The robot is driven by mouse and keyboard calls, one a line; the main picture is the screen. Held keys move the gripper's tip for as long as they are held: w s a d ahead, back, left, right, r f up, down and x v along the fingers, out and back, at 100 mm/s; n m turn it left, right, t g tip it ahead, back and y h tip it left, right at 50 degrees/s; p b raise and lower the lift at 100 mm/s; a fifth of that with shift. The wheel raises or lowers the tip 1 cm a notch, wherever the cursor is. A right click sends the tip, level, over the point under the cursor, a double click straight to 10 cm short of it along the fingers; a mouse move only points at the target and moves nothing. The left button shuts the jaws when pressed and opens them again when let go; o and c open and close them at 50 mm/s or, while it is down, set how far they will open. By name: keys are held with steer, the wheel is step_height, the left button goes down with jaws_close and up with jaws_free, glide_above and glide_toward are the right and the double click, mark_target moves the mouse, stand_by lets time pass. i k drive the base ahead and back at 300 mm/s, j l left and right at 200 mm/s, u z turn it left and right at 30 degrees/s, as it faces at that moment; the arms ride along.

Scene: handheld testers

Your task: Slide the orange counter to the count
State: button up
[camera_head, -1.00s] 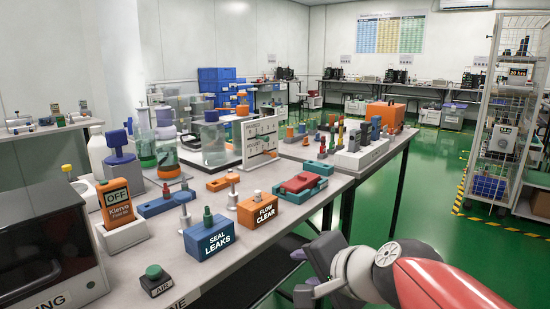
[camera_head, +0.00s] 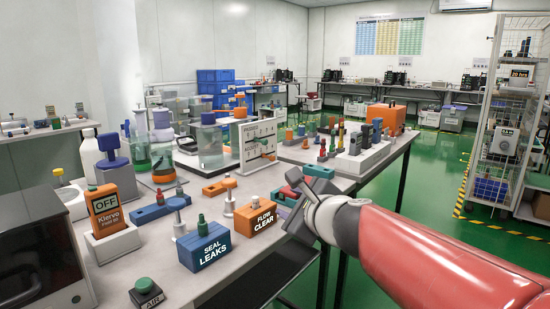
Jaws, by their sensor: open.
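A white upright board (camera_head: 250,152) with dark horizontal rods stands near the middle of the bench. Its heading is partly legible, and small pieces sit on the rods. I cannot make out which piece is the orange counter, nor the count. My gripper (camera_head: 291,182) is open at the bench's right edge, to the right of and nearer than the board, clear of it. It partly covers the red and teal blocks behind it. Its fingertips are small and partly hidden by the wrist.
An orange FLOW CLEAR block (camera_head: 257,219) and a blue SEAL LEAKS block (camera_head: 204,246) stand at the front edge. An orange tester marked OFF (camera_head: 106,211) is at left. The green floor (camera_head: 440,190) at right is open.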

mark_target(273, 158)
steer(key=i, duration=0.9)
